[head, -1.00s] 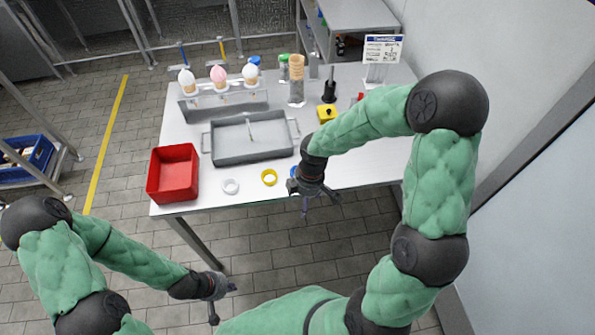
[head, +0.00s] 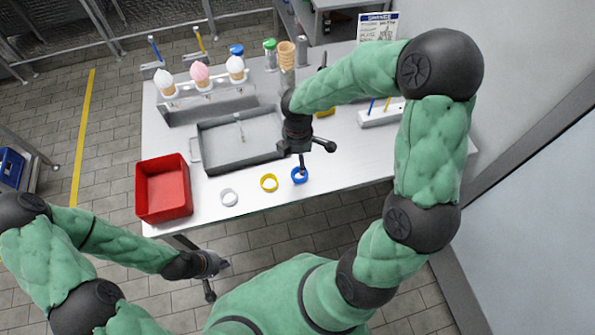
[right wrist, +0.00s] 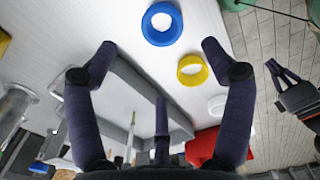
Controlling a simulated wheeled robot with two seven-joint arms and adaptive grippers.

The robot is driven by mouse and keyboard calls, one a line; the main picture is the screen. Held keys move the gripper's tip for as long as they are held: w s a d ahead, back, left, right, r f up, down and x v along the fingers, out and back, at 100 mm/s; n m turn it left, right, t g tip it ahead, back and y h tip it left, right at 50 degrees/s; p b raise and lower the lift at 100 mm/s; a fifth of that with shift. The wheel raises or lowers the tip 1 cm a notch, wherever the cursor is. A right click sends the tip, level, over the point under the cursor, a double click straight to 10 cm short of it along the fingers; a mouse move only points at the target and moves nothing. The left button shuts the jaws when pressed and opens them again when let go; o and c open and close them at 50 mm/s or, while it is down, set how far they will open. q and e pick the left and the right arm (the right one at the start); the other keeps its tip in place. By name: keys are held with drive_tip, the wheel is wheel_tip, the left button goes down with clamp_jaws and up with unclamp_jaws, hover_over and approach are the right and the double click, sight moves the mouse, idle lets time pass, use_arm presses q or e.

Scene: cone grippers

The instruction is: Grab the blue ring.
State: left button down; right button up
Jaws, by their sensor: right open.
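The blue ring (head: 299,181) lies on the white table near its front edge, rightmost of three rings. My right gripper (head: 312,157) is above it, pointing down, and one finger overlaps the ring in the head view. In the right wrist view the blue ring (right wrist: 153,36) is at the top, beyond the spread fingertips of my right gripper (right wrist: 158,46), which is open and empty. I cannot tell the exact height gap. My left gripper (head: 217,277) is open and empty, off the table's front edge; it also shows in the right wrist view (right wrist: 287,75).
A yellow ring (head: 269,189) and a white ring (head: 229,203) lie left of the blue one. A red bin (head: 165,206) stands at the left corner. A grey tray (head: 205,150) lies behind the rings, with an ice-cream cone stand (head: 210,110) at the back. Table right of the blue ring is clear.

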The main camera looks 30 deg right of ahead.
sight(299, 177)
wheel_tip(299, 177, down, 4)
drive_tip(key=shift+r+b, duration=0.1)
drive_tip(key=shift+b, duration=0.4)
drive_tip(key=shift+s+f, duration=0.15)
drive_tip(key=shift+f, duration=0.25)
drive_tip(key=f+b, duration=0.2)
drive_tip(key=f, duration=0.2)
drive_tip(key=shift+s+f, duration=0.2)
drive_tip(key=shift+r, duration=0.1)
drive_tip(key=c, duration=0.9)
